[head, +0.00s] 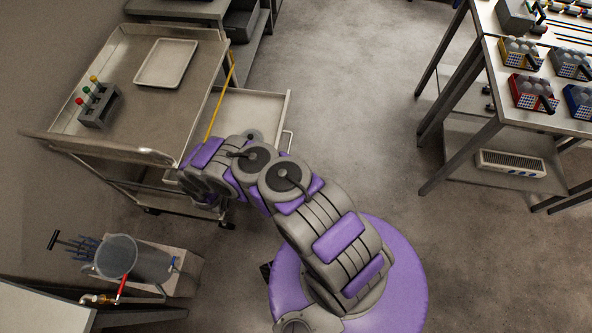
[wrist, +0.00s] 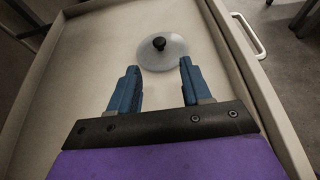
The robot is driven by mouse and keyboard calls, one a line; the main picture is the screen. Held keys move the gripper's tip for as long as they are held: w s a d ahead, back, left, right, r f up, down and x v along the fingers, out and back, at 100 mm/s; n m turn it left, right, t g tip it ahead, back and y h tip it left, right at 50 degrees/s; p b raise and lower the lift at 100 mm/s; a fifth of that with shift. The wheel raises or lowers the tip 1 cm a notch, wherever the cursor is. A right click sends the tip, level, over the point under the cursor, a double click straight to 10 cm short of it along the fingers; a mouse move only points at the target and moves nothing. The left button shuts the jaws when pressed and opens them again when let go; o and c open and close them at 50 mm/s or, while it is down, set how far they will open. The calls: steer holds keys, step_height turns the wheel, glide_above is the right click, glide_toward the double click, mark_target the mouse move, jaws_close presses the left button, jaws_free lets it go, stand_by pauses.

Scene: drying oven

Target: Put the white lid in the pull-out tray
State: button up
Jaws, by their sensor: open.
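The white lid (wrist: 177,53) is a pale round disc with a black knob. In the wrist view it lies flat on the floor of the pull-out tray (wrist: 75,75), towards the far side. My gripper (wrist: 159,67) is open and empty, its two blue fingers pointing at the near edge of the lid. Whether the fingertips touch the lid I cannot tell. In the head view the tray (head: 262,103) sticks out from the right side of the metal cart (head: 190,103), and my arm covers its near part and hides the gripper.
The cart top carries a white shallow tray (head: 166,63) and a rack with coloured caps (head: 98,105). A yellow rod (head: 221,95) stands along the cart's right edge. A grey bucket (head: 118,257) stands lower left. The floor right of the cart is clear.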

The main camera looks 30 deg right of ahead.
steer(key=w+d+r+m+g+h, duration=0.1)
steer(key=d+r+m+g+h, duration=0.2)
steer(key=d+r, duration=0.55)
steer(key=w+d+r+m+g+h, duration=0.15)
steer(key=d+r+m, duration=0.3)
steer(key=r, duration=0.75)
steer(key=s+d+r+m+g+h, duration=0.1)
steer(key=s+d+r+m+g, duration=0.3)
steer(key=r, duration=0.5)
steer(key=s+d+r+m+g, duration=0.2)
steer(key=s+d+r+m, duration=0.3)
steer(key=s+r, duration=0.3)
steer(key=s+r+m+g+y, duration=0.25)
steer(key=s+r+m, duration=0.2)
steer(key=s, duration=0.35)
steer(key=s+r+m+g+y, duration=0.25)
steer(key=s+r, duration=0.35)
steer(key=s, duration=0.3)
steer(key=s+a+r+m+t+y, duration=0.1)
steer(key=s+a+m+y, duration=0.1)
steer(key=s+a+y, duration=0.2)
steer(key=s+a+r+m+t+y, duration=0.2)
steer(key=s+a+m+y, duration=0.1)
steer(key=s+a, duration=0.8)
steer(key=shift+s+y, duration=0.55)
steer(key=shift+y, duration=0.3)
